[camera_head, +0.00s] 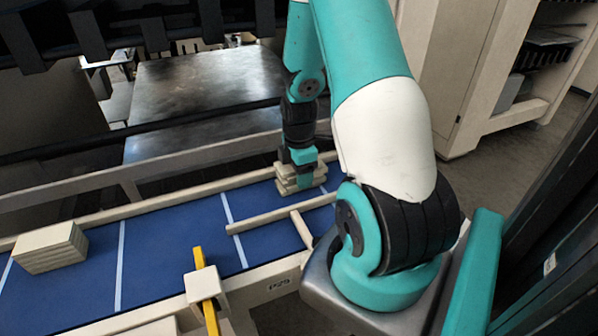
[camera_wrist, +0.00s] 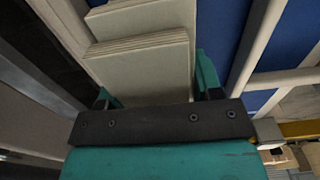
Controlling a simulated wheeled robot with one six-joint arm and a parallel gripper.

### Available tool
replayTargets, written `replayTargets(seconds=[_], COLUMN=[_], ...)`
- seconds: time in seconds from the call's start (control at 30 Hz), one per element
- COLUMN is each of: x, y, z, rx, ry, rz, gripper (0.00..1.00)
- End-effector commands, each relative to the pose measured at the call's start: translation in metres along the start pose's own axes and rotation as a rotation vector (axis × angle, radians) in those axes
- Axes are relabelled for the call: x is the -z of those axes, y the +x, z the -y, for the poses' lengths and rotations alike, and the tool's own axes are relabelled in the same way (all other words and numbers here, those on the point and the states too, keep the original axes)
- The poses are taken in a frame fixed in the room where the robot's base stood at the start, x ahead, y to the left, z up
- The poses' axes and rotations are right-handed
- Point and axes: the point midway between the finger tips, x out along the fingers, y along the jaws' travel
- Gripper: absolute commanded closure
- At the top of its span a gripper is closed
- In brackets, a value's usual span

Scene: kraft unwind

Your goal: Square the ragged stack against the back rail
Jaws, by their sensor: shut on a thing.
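The ragged stack (camera_head: 287,184) of pale boards lies on the blue conveyor bed, close to the back rail (camera_head: 168,205). Its layers are offset from one another, which shows in the wrist view as stepped boards (camera_wrist: 140,62). My gripper (camera_head: 303,178) reaches down onto the stack and is shut on it. In the wrist view my teal fingers (camera_wrist: 152,88) stand at both sides of the boards. The far side of the stack and any gap to the rail are partly hidden.
A second, neater stack (camera_head: 50,248) sits at the left end of the blue bed (camera_head: 170,245). A cream T-shaped divider (camera_head: 285,218) lies in front of my gripper. A yellow bar (camera_head: 206,290) in a cream block stands at the front edge. The bed between the stacks is clear.

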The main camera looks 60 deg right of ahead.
Motion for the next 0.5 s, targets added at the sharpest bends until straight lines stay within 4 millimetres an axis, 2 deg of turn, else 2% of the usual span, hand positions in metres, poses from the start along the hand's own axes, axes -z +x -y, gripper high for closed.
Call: replayTargets(seconds=[0.1,0.13,0.23,0.27,0.5], x=[0.0,0.0,0.0,0.0,-0.0001], y=[0.0009,0.0009,0.0007,0.0007,0.0006], z=[-0.0001,-0.0001,-0.0001,-0.0001,-0.0011], rx=[0.0,0.0,0.0,0.0,-0.003], ry=[0.0,0.0,0.0,0.0,0.0], rz=[0.0,0.0,0.0,0.0,0.0], gripper=[0.64,0.38,0.15,0.11,0.11])
